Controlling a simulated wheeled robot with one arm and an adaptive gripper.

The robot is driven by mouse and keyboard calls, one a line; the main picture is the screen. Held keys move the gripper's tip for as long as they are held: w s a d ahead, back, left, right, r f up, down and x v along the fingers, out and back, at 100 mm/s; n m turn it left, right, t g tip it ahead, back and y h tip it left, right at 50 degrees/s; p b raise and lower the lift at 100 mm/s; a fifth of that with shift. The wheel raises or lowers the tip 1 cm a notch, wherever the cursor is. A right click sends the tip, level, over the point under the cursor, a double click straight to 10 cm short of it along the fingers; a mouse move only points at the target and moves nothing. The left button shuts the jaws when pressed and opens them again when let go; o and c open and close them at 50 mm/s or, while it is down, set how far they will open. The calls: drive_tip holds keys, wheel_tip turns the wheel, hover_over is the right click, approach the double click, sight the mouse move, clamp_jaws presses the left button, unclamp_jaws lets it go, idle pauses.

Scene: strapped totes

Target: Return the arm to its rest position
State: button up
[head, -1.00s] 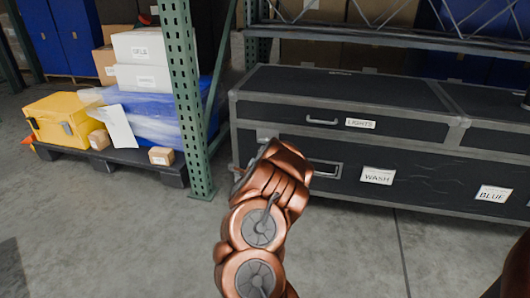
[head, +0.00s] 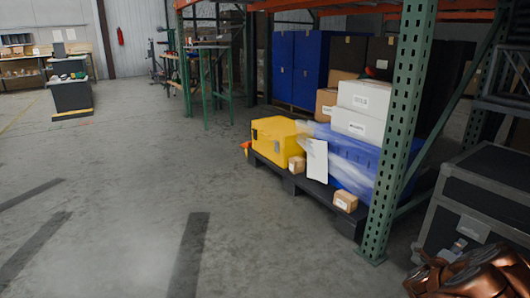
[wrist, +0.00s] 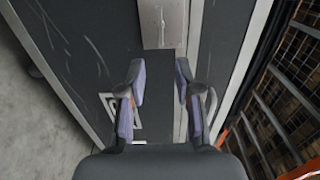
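My gripper (wrist: 159,78) is open in the wrist view, with two fingers apart and nothing held between them. It faces a black case (wrist: 75,45) with a metal edge strip and a metal plate (wrist: 164,22). I cannot tell how far the fingers are from the case. In the head view my copper-coloured arm (head: 475,275) shows only at the bottom right corner, in front of the black case (head: 480,190). The fingers cannot be made out clearly there.
A green rack upright (head: 398,130) stands left of the case. A dark pallet (head: 268,175) holds a yellow case (head: 277,143), white boxes (head: 362,98) and a blue wrapped tote (head: 350,165). Open concrete floor (head: 130,180) lies to the left.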

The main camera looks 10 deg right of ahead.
drive_tip(key=w+a+r+n+t+y+p, duration=0.35)
drive_tip(key=w+a+r+n+p, duration=0.2)
drive_tip(key=w+a+r, duration=0.35)
drive_tip(key=w+a+r+n+t+y+p, duration=0.3)
drive_tip(key=w+a+r+n+y+p, duration=0.25)
drive_tip(key=a+r, duration=0.5)
drive_tip(key=s+a+r+n+g+y+p, duration=0.1)
drive_tip(key=a+r+n+y+p, duration=0.4)
drive_tip(key=a, duration=0.7)
drive_tip(key=a+r+n+g+y+p, duration=0.1)
drive_tip(key=a+r+n+y+p, duration=0.2)
drive_tip(key=a+r+p, duration=0.75)
drive_tip(key=s+a+r+n+g+y+p, duration=0.1)
drive_tip(key=s+a+r+n+g+p, duration=0.3)
drive_tip(key=s+a, duration=0.4)
drive_tip(key=s+a+r+n+g+y+p, duration=0.1)
drive_tip(key=s+a+r+n+g+p, duration=0.1)
drive_tip(key=s+a+r+n+p, duration=0.45)
drive_tip(key=s+r+n+g+h+p, duration=0.1)
drive_tip(key=s+r+g+p, duration=0.2)
drive_tip(key=s, duration=1.1)
drive_tip(key=s+r+n+g+h+p, duration=0.1)
drive_tip(key=s+r+g+p, duration=0.2)
drive_tip(key=s, duration=1.1)
wheel_tip(320, 180, up, 6)
drive_tip(key=p, duration=0.3)
drive_tip(key=shift+g+p, duration=0.35)
drive_tip(key=shift+n, duration=0.25)
